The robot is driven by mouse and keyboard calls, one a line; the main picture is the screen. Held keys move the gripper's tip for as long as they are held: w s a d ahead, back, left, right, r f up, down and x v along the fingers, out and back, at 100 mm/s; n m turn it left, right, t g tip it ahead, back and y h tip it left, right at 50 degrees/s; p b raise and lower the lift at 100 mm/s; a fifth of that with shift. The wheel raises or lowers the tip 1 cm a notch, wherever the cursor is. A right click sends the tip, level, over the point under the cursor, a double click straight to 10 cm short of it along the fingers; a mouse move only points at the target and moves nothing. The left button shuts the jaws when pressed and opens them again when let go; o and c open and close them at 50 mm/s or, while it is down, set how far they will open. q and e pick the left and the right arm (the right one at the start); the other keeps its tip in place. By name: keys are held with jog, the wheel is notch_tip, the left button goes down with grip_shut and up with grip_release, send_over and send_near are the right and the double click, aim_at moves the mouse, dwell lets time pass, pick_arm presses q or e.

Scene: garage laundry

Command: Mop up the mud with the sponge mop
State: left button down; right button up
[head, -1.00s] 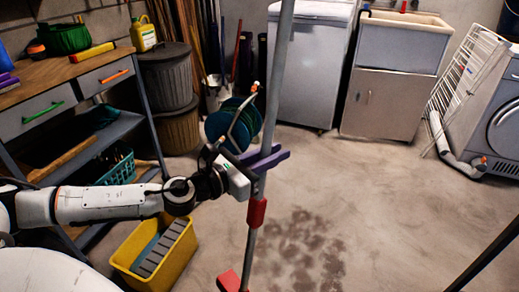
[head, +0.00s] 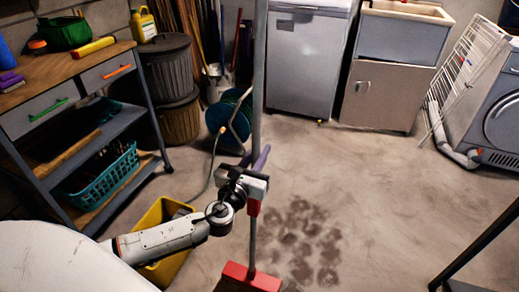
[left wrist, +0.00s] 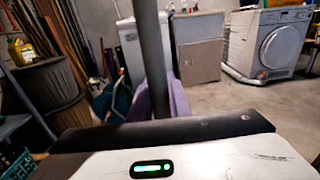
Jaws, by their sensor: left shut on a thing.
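The sponge mop (head: 252,277) has a long grey handle, a red collar and a wide red head. My left gripper (head: 258,159), with purple fingers, is shut on the handle above the collar and holds the mop nearly upright. In the left wrist view the handle (left wrist: 152,55) stands between the purple fingers (left wrist: 178,102). The mop head is low, at the bottom of the head view, left of and nearer than most of the mud. I cannot tell whether it touches the floor. The mud (head: 300,235) is a dark blotchy patch on the concrete. My right gripper is out of view.
A yellow bucket (head: 152,215) stands behind my left arm, partly hidden. A workbench (head: 120,55) with a teal basket (head: 103,178) is at left. A hose reel (head: 232,118) and cabinets (head: 375,98) stand behind. A dark frame (head: 485,245) is at lower right. Floor right of the mud is clear.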

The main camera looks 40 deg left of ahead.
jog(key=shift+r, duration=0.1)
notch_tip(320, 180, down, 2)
jog(key=b, duration=0.4)
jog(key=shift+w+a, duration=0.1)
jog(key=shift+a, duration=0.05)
dwell(0.4)
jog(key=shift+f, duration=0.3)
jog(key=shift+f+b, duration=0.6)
dwell(0.3)
